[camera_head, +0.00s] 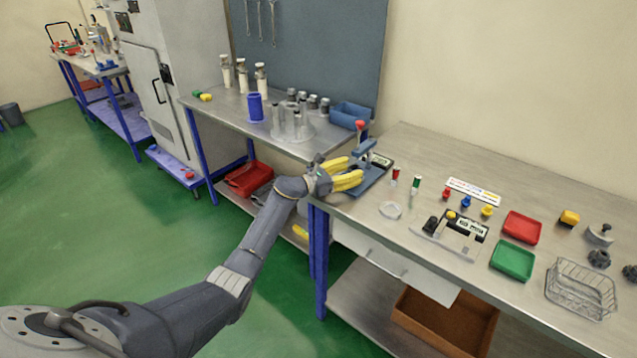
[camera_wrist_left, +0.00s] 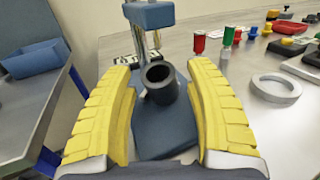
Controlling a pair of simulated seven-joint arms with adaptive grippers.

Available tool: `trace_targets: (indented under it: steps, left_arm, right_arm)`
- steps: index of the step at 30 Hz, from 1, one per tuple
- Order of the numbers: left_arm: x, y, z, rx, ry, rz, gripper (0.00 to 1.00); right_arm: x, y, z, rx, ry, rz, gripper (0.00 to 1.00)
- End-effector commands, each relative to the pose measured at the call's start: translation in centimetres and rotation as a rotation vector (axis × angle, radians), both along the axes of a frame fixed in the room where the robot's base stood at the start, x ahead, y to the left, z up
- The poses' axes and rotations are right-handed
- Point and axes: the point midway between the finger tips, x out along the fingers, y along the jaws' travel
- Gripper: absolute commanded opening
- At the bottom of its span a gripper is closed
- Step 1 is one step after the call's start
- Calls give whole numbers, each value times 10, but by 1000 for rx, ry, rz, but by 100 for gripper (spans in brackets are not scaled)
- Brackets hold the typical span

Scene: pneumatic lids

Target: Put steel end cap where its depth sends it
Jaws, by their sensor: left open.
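A dark grey hollow cylinder, its open end showing, likely the steel end cap (camera_wrist_left: 160,82), sits on the blue base of the depth gauge (camera_wrist_left: 165,138) in the left wrist view. My left gripper (camera_wrist_left: 165,110) is open, its yellow fingers on either side of the cylinder with gaps at both sides. In the head view my left gripper (camera_head: 350,173) is at the gauge (camera_head: 372,181) and hides the cylinder. The red tray (camera_head: 522,227) and the green tray (camera_head: 512,261) lie on the right bench. My right gripper is not in view.
A pale ring (camera_head: 390,210) lies right of the gauge. A device with a dark display (camera_head: 470,226), small coloured parts (camera_head: 466,201) and a wire basket (camera_head: 581,288) stand farther right. A blue bin (camera_head: 350,115) is on the left bench.

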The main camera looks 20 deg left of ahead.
Motion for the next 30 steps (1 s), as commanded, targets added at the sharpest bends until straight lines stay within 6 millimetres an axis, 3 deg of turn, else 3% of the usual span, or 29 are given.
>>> trace_targets:
  steps: [9,18,30]
  left_arm:
    - [-55,39,-6,3,3,-1,54]
    - [-98,71,-5,1,2,-1,54]
    - [-123,90,-4,-1,0,-2,54]
  right_arm:
    - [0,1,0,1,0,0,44]
    - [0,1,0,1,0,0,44]
    - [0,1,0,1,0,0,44]
